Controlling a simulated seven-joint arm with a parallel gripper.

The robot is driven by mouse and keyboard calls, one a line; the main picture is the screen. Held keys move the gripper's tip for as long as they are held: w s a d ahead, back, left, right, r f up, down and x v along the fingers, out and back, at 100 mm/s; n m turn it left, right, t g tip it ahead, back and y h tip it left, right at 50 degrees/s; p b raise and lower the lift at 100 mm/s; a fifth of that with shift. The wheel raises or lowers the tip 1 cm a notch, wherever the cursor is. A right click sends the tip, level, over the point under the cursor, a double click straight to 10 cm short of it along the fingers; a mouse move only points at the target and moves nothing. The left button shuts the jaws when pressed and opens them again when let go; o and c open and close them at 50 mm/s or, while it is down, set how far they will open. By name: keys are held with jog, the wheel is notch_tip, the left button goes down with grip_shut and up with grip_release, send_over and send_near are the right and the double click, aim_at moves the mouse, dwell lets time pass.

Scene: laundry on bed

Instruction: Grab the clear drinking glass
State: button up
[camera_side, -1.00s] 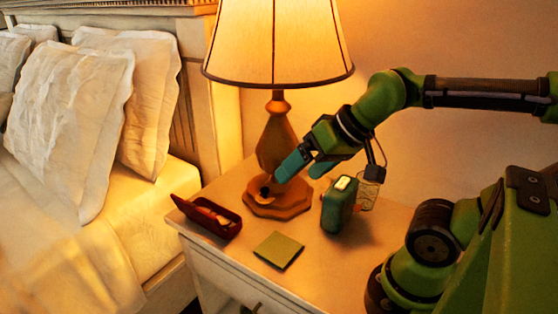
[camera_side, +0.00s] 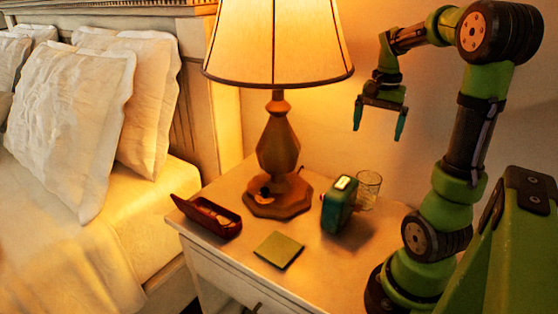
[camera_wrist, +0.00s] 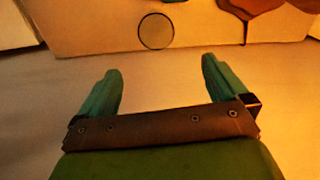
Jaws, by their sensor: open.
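The clear drinking glass (camera_side: 370,186) stands on the nightstand, just behind and to the right of the green alarm clock (camera_side: 339,204), which hides part of it in the side view. In the wrist view the glass (camera_wrist: 156,31) shows as a thin round outline seen from above, beyond the fingertips. My gripper (camera_side: 378,132) is open and empty, fingers pointing down, in the air above the glass and apart from it. In the wrist view my gripper (camera_wrist: 160,66) has its two teal fingers spread wide.
The lamp (camera_side: 278,140) stands left of the glass, its wide shade reaching near my gripper. A red open case (camera_side: 208,216) and a green notepad (camera_side: 279,250) lie toward the front of the nightstand (camera_side: 325,270). The wall is behind; the bed is at left.

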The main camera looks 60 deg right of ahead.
send_near(369, 177)
jog(key=a+f, duration=0.2)
jog(key=a, duration=0.1)
jog(key=f, duration=0.6)
jog(key=shift+s+d+f, duration=0.1)
jog(key=shift+s+f, duration=0.1)
jog(key=shift+s, duration=0.1)
jog(key=c, duration=1.4)
jog(key=shift+c, duration=0.5)
jog(key=shift+r, duration=0.15)
